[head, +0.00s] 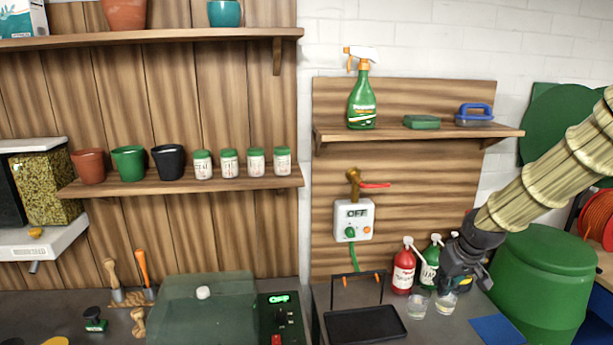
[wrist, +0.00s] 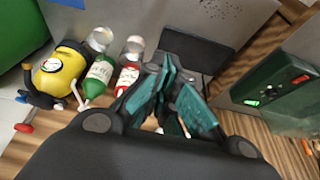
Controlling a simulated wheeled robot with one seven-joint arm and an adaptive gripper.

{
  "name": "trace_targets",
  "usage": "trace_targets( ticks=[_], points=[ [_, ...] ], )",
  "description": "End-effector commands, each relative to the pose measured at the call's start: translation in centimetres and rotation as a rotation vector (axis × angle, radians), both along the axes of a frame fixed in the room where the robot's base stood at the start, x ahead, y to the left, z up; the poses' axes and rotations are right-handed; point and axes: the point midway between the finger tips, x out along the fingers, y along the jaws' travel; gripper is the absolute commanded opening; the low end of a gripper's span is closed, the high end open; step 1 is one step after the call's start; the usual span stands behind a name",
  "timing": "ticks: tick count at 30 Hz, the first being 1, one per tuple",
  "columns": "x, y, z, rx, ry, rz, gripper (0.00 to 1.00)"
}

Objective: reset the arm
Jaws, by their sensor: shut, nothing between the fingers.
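My arm comes in from the right in the head view, and my gripper (head: 452,280) points down beside the bottles on the right-hand counter. In the wrist view my gripper (wrist: 175,75) shows its dark fingers with teal pads close together, with nothing held. A red bottle (head: 403,270) and a green bottle (head: 430,262) stand to its left, behind two clear glasses (head: 446,303). The gripper overlaps part of this group in the head view, and I cannot tell its exact distance from them.
A green lidded bin (head: 545,280) stands right of my gripper. A black tray (head: 366,324) lies on the counter to the left. A shelf (head: 415,132) with a spray bottle (head: 361,95) is above. A yellow round object (wrist: 62,72) shows in the wrist view.

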Motion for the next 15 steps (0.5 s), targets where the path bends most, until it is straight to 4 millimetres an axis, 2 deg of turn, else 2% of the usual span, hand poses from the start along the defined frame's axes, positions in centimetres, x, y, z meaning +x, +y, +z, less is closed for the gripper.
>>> trace_targets(
  ticks=[8, 11, 15],
  points=[
    [-2.0, 2.0, -5.5, 0.025, 0.038, -0.005, 0.0],
    [-3.2, 3.0, -8.2, 0.037, 0.056, -0.007, 0.0],
    [-5.9, 4.9, -13.4, 0.056, 0.095, -0.017, 0.0]
  ],
)
